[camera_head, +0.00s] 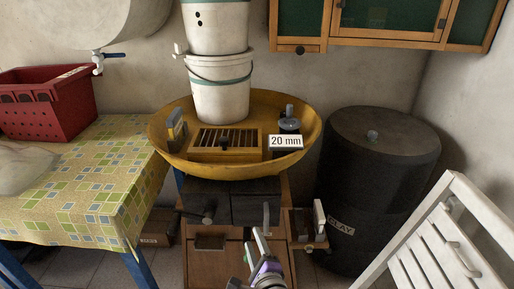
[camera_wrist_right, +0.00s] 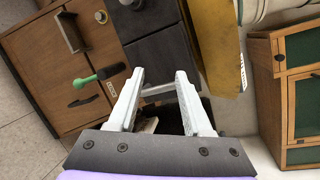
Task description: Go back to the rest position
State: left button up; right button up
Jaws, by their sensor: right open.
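My right gripper (camera_head: 256,240) is low in the middle of the head view, in front of the wooden cabinet (camera_head: 212,268). Its jaws are open, with purple on the wrist behind them. In the right wrist view the two pale fingers (camera_wrist_right: 160,76) stand apart, and I see nothing held between them. Beyond them are a dark drawer front (camera_wrist_right: 155,58) and a dark gap. My left gripper is not in view.
A yellow basin (camera_head: 165,152) with a grate and a "20 mm" label sits above the cabinet, under stacked white buckets (camera_head: 220,95). A black barrel (camera_head: 385,170) and white slatted chair (camera_head: 425,255) stand right. A cloth-covered table (camera_head: 100,185) with a red crate (camera_head: 45,112) stands left.

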jog(key=s+d+f+n+g+h, duration=0.2)
jog(key=s+d+f+n+g, duration=0.35)
jog(key=s+d+n, duration=0.55)
jog(key=s+d+f+n+g+h, duration=0.2)
jog(key=s+d+f+n+g, duration=0.4)
jog(key=s+n, duration=0.5)
pick_arm(q)
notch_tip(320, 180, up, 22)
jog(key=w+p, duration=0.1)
jog(key=p, duration=1.8)
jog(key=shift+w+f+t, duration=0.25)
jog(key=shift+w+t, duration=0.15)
pick_arm(e)
notch_tip(320, 180, up, 21)
jog(key=d+m+t, duration=0.1)
jog(key=shift+d, duration=0.15)
